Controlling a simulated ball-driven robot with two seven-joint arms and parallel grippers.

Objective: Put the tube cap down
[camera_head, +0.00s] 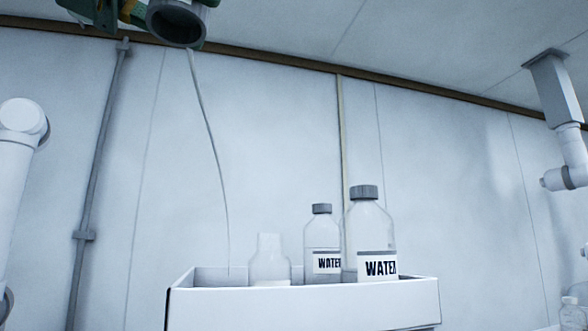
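I cannot make out a separate tube cap in the head view. Neither of my grippers is in view, so I cannot see whether one holds the cap. A thin pale tube (207,125) hangs from a dark green fitting with a grey round opening (177,24) at the top. Its lower end goes down behind the front wall of a white tray (310,306).
The tray holds a capless translucent bottle (268,262), a smaller WATER bottle (322,238) and a larger WATER bottle (371,230), both with grey caps. A grey bracket with white pipe (560,110) hangs at the right. Small clear bottles (570,312) stand lower right.

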